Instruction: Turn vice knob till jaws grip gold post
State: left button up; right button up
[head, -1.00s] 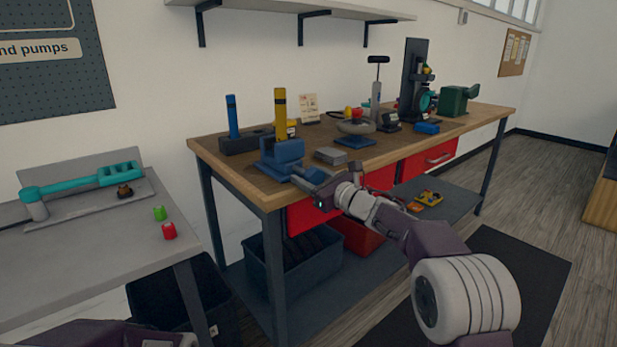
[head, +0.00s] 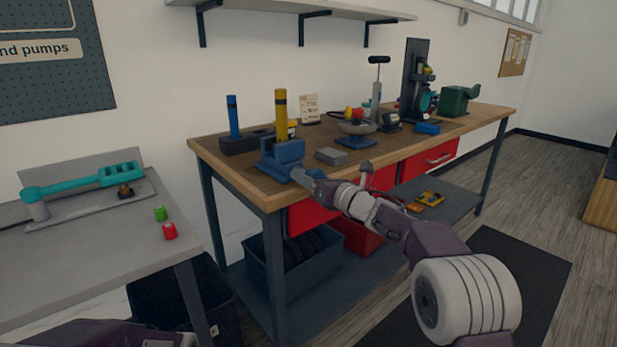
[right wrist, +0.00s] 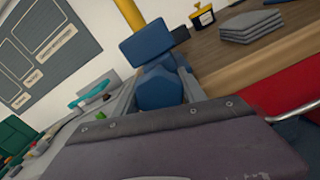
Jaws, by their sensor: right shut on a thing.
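The blue vice (head: 283,153) stands on the wooden bench near its left front corner. The gold post (head: 280,108) stands upright at the vice; whether the jaws touch it cannot be told. In the right wrist view the post (right wrist: 131,14) rises behind the blue vice body (right wrist: 150,42). My right gripper (head: 304,177) is at the front of the vice. Its fingers are shut on the blue vice knob (right wrist: 160,90), which sits between them in the right wrist view. The gripper hides the knob in the head view. My left gripper is out of view.
A blue post (head: 233,117) in a dark block stands left of the vice. A stack of grey plates (head: 331,156) lies to its right. The grey side table (head: 80,265) holds a teal tool (head: 85,184). Red drawers are below the bench top.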

jog(key=shift+m, duration=0.6)
jog(key=o, duration=1.4)
jog(key=shift+c, duration=0.2)
